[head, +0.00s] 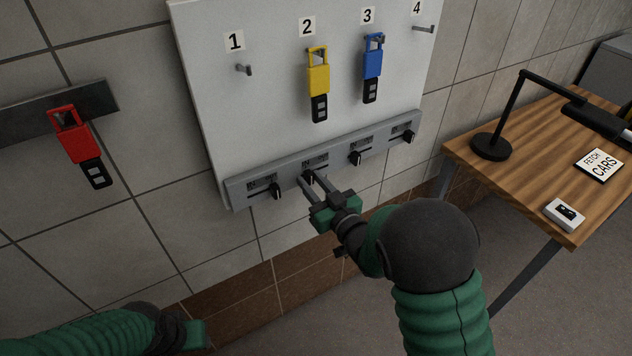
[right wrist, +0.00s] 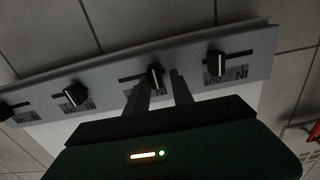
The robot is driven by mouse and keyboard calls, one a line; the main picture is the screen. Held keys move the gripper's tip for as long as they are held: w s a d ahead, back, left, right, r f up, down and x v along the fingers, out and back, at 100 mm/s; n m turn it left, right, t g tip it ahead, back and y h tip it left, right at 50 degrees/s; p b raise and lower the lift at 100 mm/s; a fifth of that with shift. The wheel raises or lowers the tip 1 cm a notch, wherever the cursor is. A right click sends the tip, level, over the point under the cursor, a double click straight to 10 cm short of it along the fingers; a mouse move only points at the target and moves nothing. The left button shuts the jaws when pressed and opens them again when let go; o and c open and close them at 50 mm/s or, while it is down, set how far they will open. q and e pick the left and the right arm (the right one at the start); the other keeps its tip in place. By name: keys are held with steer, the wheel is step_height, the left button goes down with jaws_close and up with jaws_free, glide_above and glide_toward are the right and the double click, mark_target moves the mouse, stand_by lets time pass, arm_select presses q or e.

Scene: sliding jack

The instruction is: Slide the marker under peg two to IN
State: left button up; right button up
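The marker under peg two (head: 308,177) is a small black knob with a white line on the grey rail. It sits toward the left end of its slot in the head view; its label is largely hidden. My right gripper (head: 314,177) is open, its two fingers reaching up to this marker. In the right wrist view the marker (right wrist: 155,75) shows between the fingertips (right wrist: 160,82), closer to the left one; contact is unclear. My left gripper (head: 197,334) is low at the bottom left, away from the board; its opening is unclear.
The rail (head: 240,194) carries other markers, including one under peg one (right wrist: 217,61) above legible IN and OUT lettering. A yellow tag (head: 318,80) and blue tag (head: 372,60) hang on the board. A red tag (head: 76,140) hangs left. A wooden table (head: 530,145) stands right.

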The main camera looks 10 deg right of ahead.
steer(key=shift+o, duration=0.7)
steer(key=shift+a, duration=0.2)
steer(key=shift+d, duration=0.1)
steer(key=shift+s+d, duration=0.2)
steer(key=p+v, duration=1.2)
steer(key=v, duration=0.4)
steer(key=shift+p, duration=0.3)
steer(key=shift+a, duration=0.15)
